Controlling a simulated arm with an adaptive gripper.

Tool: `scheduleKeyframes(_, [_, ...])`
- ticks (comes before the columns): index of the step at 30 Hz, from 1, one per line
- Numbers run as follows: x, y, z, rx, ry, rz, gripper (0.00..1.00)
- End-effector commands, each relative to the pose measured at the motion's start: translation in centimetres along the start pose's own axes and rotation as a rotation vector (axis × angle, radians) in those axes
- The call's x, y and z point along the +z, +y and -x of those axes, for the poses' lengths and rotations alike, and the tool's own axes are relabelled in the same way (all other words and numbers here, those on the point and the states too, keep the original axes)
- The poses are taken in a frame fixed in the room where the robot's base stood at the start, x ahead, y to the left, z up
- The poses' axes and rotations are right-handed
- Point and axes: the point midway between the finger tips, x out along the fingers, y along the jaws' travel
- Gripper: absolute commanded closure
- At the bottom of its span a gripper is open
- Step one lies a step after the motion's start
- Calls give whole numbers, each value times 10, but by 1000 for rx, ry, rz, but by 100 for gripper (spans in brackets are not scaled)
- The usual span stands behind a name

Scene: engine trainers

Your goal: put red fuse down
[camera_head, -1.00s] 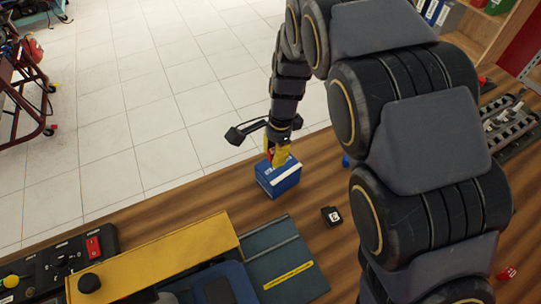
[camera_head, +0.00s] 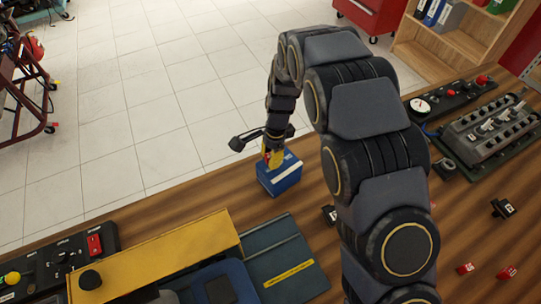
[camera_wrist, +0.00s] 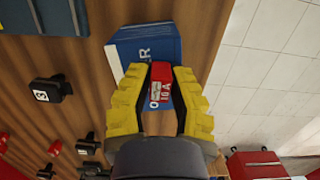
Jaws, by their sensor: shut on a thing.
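The red fuse (camera_wrist: 160,82), with white lettering, is held between the yellow fingers of my gripper (camera_wrist: 158,90) in the wrist view. My gripper (camera_head: 272,158) is at the blue box (camera_head: 280,178) near the far edge of the workbench in the head view. The fuse is in front of the blue box (camera_wrist: 142,45) in the wrist view. I cannot tell whether the fuse touches the box. In the head view the fuse is mostly hidden by the fingers.
The wooden workbench (camera_head: 180,205) has bare room left of the box. A yellow cover (camera_head: 155,255) lies at the lower left. Two red fuses (camera_head: 465,268) (camera_head: 508,272) and a black relay (camera_head: 503,208) lie at the right, near an engine part (camera_head: 490,130).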

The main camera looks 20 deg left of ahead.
Motion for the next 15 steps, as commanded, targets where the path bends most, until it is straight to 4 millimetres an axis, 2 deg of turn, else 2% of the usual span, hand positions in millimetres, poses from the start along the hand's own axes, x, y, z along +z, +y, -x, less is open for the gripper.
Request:
scheduleKeyframes(3, [0, 0, -3, 0, 0, 0, 100])
scheduleKeyframes(4, [0, 0, -3, 0, 0, 0, 71])
scheduleKeyframes(5, [0, 0, -3, 0, 0, 0, 62])
scheduleKeyframes(15, [0, 0, -1, 0, 0, 0, 62])
